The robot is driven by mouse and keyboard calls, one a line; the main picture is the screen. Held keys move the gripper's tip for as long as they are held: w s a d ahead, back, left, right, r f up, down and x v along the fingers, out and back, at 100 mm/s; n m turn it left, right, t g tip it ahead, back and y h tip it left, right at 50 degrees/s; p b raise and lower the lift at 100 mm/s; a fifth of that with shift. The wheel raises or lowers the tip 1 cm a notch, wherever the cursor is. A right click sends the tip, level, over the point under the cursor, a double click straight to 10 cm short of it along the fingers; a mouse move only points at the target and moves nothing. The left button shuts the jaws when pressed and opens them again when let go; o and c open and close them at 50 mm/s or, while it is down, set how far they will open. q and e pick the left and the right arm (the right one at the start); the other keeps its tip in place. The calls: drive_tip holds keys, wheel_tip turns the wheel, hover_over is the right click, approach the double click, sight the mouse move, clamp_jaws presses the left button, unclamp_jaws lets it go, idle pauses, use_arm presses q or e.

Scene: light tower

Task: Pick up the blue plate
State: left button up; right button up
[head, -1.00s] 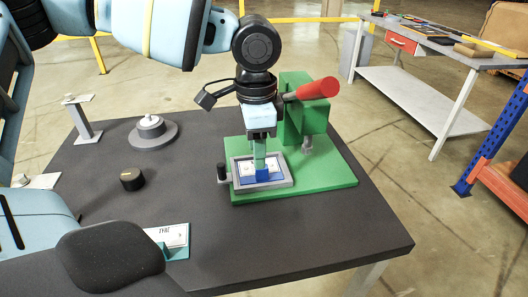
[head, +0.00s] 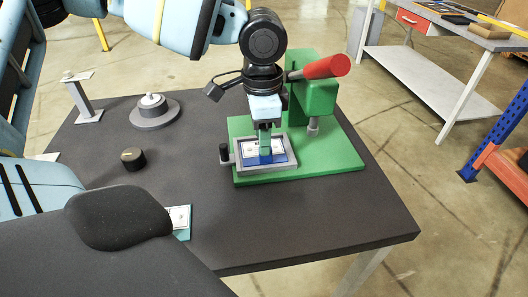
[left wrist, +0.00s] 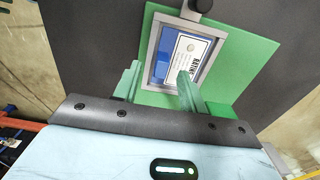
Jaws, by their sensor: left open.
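The blue plate (head: 279,158) carries a white printed label and lies flat in a grey frame (head: 240,163) on the green press base (head: 335,160). In the left wrist view the blue plate (left wrist: 173,43) shows beside its label, inside the grey frame. My left gripper (head: 265,150) points down right over the plate and hides part of it. In the left wrist view the left gripper (left wrist: 158,80) has its two green fingers apart, with nothing between them. Whether the fingertips touch the plate cannot be told. My right gripper is out of view.
The green press (head: 316,95) with a red handle (head: 326,67) stands close behind the gripper. A black knob (head: 133,159), a grey round stand (head: 154,112) and a white-labelled plate (head: 180,218) are on the dark table (head: 310,225). The table's front right is clear.

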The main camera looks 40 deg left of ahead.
sight(251, 157)
use_arm(q)
wheel_tip(251, 157, down, 4)
drive_tip(key=shift+w+a+f, duration=0.1)
drive_tip(key=shift+w+a, duration=0.05)
clamp_jaws()
idle(0.3)
